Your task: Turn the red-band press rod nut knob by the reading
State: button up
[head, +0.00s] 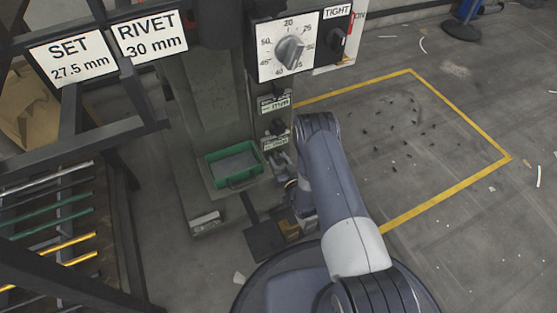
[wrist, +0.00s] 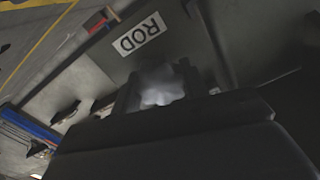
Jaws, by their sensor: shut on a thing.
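In the wrist view a pale grey rounded knob (wrist: 160,86) sits between the two dark fingers of my gripper (wrist: 157,92). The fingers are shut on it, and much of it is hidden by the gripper. A white label reading ROD (wrist: 139,35) is on the dark press surface just beyond the knob and appears upside down. In the head view my arm (head: 318,165) reaches to the lower front of the press column (head: 205,100). The grip itself is mostly hidden there. A dial (head: 289,48) with a grey pointer is higher on the press. Signs read SET 27.5 mm (head: 72,57) and RIVET 30 mm (head: 150,36).
A green tray (head: 232,165) is on the press left of my arm. A TIGHT label (head: 338,12) is at the upper right. A rack with coloured rods (head: 50,230) stands at the left. Yellow lines (head: 450,102) mark open floor with small dark bits at the right.

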jog(key=n, duration=1.9)
jog(key=shift+f, duration=0.1)
dwell(0.4)
jog(key=o, duration=1)
jog(key=shift+s, duration=0.15)
